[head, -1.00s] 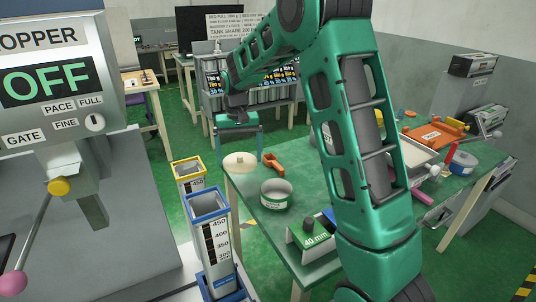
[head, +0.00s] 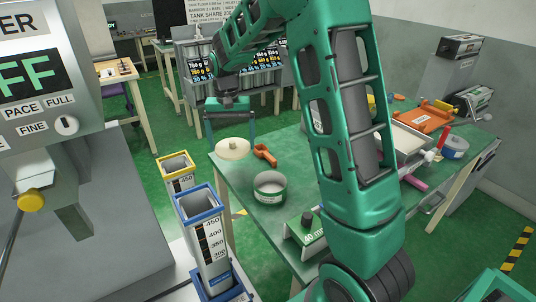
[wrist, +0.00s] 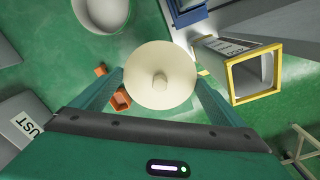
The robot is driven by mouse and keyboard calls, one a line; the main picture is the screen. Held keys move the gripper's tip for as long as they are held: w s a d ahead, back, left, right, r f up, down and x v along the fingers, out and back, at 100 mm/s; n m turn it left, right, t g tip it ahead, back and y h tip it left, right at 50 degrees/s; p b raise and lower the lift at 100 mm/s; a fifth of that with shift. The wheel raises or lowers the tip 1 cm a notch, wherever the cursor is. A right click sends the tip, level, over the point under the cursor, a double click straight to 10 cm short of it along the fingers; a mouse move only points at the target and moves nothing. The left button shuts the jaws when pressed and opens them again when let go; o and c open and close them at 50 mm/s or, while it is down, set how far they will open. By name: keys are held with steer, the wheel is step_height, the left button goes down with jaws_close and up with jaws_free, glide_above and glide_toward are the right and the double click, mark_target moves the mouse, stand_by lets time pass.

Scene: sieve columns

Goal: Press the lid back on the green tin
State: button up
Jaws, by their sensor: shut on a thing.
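The cream round lid (head: 233,149) with a small central knob is held between the fingertips of my gripper (head: 231,140), at the table's left corner. In the wrist view the lid (wrist: 160,75) lies flat-on between both fingers of my gripper (wrist: 160,88). The gap between lid and table top is hard to judge. The tin (head: 270,187), grey with a green and white label, stands upright and open on the table, nearer and to the right of the lid. Its round rim shows at the top of the wrist view (wrist: 103,27).
An orange part (head: 265,155) lies close beside the lid. A yellow-rimmed column (head: 177,173) and a blue-rimmed column (head: 203,235) stand left of the green table (head: 235,178). A 40 mm block (head: 304,232) sits in front of the tin. Trays and tools crowd the table's right.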

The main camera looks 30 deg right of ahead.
steer(key=s+d+m, duration=0.2)
steer(key=s+m, duration=0.3)
steer(key=s, duration=0.2)
steer(key=s+d+r+m, duration=0.1)
steer(key=s+d+m, duration=0.2)
steer(key=s+m, duration=0.2)
steer(key=s, duration=0.2)
steer(key=shift+s+d+r+m, duration=0.2)
steer(key=shift+s+r+m, duration=0.1)
steer(key=shift+s, duration=0.05)
steer(key=shift+f, duration=3.2)
steer(key=shift+f, duration=0.5)
steer(key=o, duration=0.7)
steer(key=shift+r, duration=0.15)
